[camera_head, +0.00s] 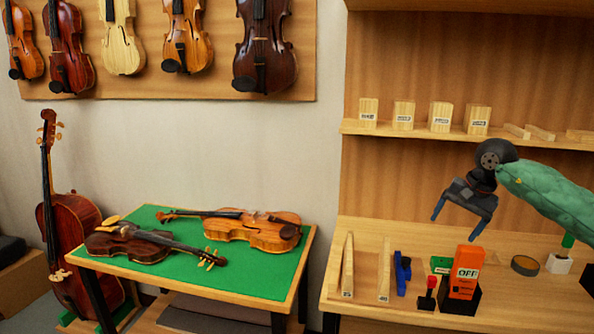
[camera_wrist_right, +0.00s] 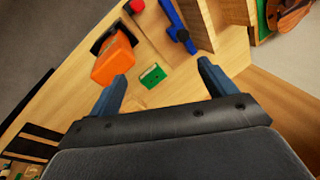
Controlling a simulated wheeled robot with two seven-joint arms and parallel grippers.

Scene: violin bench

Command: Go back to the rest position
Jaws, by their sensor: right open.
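My right gripper (camera_head: 457,214) is in the head view, above the workbench (camera_head: 536,292) at the right. Its two blue-tipped fingers are spread, with nothing between them. The same gripper in the right wrist view (camera_wrist_right: 162,88) shows both fingers apart over the bench top. The arm behind it wears a green sleeve and comes in from the right edge. The orange block marked OFF (camera_head: 466,272) in its black holder stands below the gripper. My left gripper is in neither view.
Near the orange block are a red-topped part (camera_head: 428,293), a blue tool (camera_head: 402,272), a green block (camera_head: 440,264) and upright wooden pieces (camera_head: 384,270). A shelf (camera_head: 376,130) with labelled wooden blocks is above. Two violins lie on the green table (camera_head: 240,279). A cello (camera_head: 75,225) stands left.

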